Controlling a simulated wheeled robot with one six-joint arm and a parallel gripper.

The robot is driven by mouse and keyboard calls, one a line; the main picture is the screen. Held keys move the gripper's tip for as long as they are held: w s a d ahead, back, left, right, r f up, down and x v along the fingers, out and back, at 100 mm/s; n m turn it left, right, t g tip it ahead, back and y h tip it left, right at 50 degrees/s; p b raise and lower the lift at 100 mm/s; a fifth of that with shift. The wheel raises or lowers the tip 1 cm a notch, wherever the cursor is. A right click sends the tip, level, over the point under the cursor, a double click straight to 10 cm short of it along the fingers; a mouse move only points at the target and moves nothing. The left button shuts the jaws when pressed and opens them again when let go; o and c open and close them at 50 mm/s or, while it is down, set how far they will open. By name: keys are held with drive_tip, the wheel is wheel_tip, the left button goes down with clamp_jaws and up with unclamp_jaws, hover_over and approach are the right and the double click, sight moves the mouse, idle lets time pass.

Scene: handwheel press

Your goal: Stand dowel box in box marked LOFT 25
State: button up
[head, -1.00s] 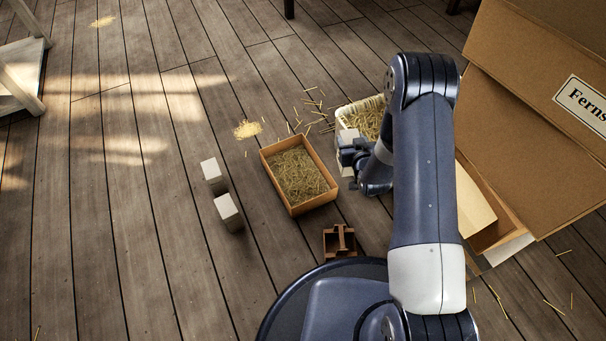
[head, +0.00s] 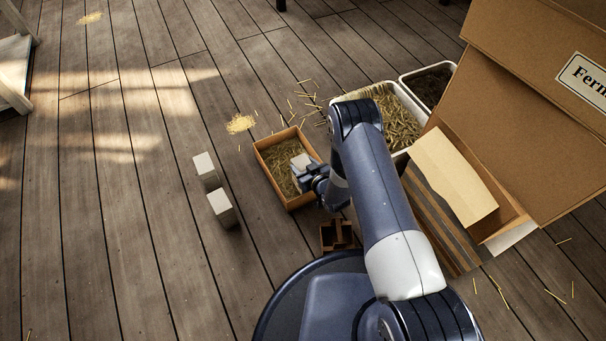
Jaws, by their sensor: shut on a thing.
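My gripper (head: 306,174) is shut on a small pale grey box (head: 299,161), which I take to be the dowel box; no marking on it is readable. It is at the right side of a shallow open wooden box (head: 264,164) filled with straw, over or in it. I cannot tell whether the held box touches the straw. My gripper hides part of it. No LOFT 25 marking is readable on any container in view.
Two pale blocks (head: 205,165) (head: 221,207) stand on the floor at left. A small divided brown caddy (head: 337,236) is near my base. A white-rimmed straw bin (head: 402,151), a dark-filled tub (head: 428,84) and a large cardboard carton (head: 530,110) are at right.

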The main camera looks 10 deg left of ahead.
drive_tip(key=shift+f+b, duration=0.75)
drive_tip(key=shift+f, duration=1.05)
drive_tip(key=shift+f, duration=0.2)
drive_tip(key=o, duration=1.6)
drive_tip(key=shift+r, duration=0.2)
drive_tip(key=p+v, duration=0.5)
drive_tip(key=v, duration=0.7)
